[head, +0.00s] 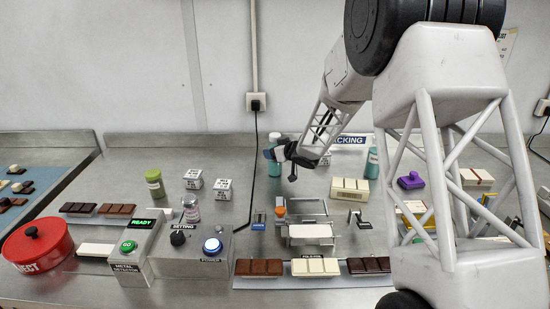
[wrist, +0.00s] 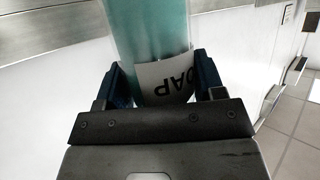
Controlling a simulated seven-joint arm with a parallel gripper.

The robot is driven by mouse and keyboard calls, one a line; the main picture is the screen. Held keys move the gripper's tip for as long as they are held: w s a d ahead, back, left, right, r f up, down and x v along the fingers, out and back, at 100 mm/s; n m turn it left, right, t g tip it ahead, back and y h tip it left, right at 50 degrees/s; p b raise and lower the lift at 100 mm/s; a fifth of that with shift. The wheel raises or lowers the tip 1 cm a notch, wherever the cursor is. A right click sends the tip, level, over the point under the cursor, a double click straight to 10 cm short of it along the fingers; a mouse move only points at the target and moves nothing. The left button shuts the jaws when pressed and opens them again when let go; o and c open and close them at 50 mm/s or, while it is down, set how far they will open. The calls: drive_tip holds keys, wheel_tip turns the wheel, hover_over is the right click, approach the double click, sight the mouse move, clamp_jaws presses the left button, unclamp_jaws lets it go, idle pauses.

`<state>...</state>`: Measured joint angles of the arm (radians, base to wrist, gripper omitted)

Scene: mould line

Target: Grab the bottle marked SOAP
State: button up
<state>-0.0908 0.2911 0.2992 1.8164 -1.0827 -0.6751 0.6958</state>
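A teal bottle (wrist: 150,38) rises between the fingers of my gripper (wrist: 160,75) in the wrist view. Its white label (wrist: 165,76) shows "OAP" upside down; the first letter is cut off or hidden. Both blue fingers lie against the bottle's sides with no clear gap, so my gripper appears shut on it. In the head view my gripper (head: 277,153) is at the same bottle (head: 275,169), at the back middle of the bench, partly covering it. The bottle looks upright; I cannot tell whether its base touches the bench.
Another teal bottle (head: 371,163) stands to the right, before the PACKING sign (head: 350,140). A green bottle (head: 155,184) and small white boxes (head: 224,189) stand to the left. A press-like fixture (head: 310,232) and chocolate bars (head: 260,267) lie in front. Bare bench lies behind the boxes.

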sight(275, 143)
drive_tip(key=c, duration=0.4)
drive_tip(key=shift+r, duration=0.15)
drive_tip(key=shift+r, duration=1.4)
drive_tip(key=shift+s+r, duration=0.2)
drive_tip(key=shift+r, duration=0.1)
drive_tip(key=s+d, duration=0.1)
drive_tip(key=s, duration=0.4)
drive_tip(key=s+d+r, duration=0.1)
drive_tip(key=s, duration=0.4)
drive_tip(key=s+d, duration=0.1)
drive_tip(key=s, duration=0.4)
drive_tip(key=shift+s+r, duration=0.15)
drive_tip(key=shift+r, duration=0.05)
